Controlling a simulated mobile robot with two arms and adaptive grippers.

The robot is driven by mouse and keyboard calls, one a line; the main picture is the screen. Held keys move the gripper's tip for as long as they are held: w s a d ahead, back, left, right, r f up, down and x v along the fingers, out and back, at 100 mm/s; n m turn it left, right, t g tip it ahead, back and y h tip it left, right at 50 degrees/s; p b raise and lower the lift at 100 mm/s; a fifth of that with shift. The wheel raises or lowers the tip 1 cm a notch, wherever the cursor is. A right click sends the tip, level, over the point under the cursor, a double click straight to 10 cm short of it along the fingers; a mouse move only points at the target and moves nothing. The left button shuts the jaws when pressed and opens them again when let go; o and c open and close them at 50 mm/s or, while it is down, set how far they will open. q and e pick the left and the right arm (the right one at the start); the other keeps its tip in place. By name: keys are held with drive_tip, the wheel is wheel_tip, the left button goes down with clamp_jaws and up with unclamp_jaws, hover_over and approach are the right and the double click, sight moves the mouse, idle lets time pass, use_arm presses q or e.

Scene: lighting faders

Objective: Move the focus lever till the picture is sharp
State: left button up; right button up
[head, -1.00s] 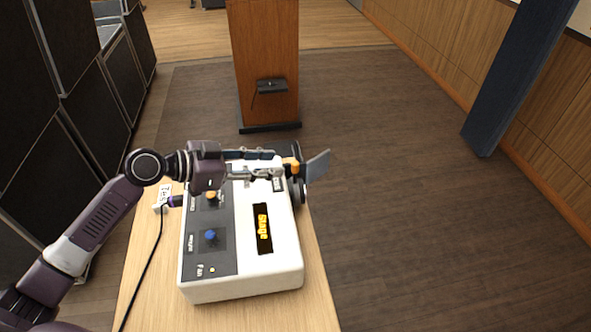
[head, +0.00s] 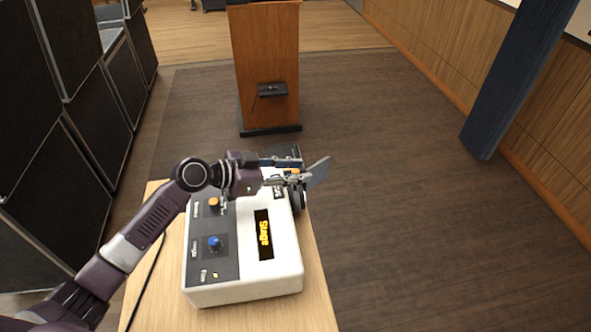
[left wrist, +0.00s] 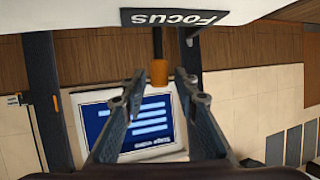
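The projector (head: 220,290) is a white box with a dark control panel and an amber "Stage" display, on a wooden stand. The focus lever's orange tip (head: 294,172) is at the projector's far right end, by the lens. My left gripper (head: 302,169) reaches over the far end of the projector to it. In the left wrist view the orange lever tip (left wrist: 159,72) stands between the two open fingers, with gaps visible on both sides. The "Focus" label (left wrist: 174,18) is above it, upside down. The blue projected picture (left wrist: 140,127) is partly hidden by the fingers; its sharpness is hard to judge.
A blue knob (head: 214,243) and an orange knob (head: 213,204) are on the panel beneath my arm. A cable (head: 145,285) runs along the stand's left side. A wooden lectern (head: 265,60) stands beyond. Floor to the right is clear.

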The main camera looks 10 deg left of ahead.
use_arm(q)
clamp_jaws()
drive_tip(key=shift+s+f+b, duration=0.2)
drive_tip(key=shift+f+b, duration=0.15)
drive_tip(key=shift+b, duration=0.25)
drive_tip(key=shift+s+d+r+m+b, duration=0.1)
drive_tip(key=shift+s+d+m+b, duration=0.2)
drive_tip(key=shift+b, duration=0.25)
drive_tip(key=shift+r, duration=0.15)
drive_tip(key=shift+o, duration=1.2)
unclamp_jaws()
drive_tip(key=shift+s+a, duration=0.1)
drive_tip(key=v, duration=1.2)
drive_tip(key=shift+s, duration=0.2)
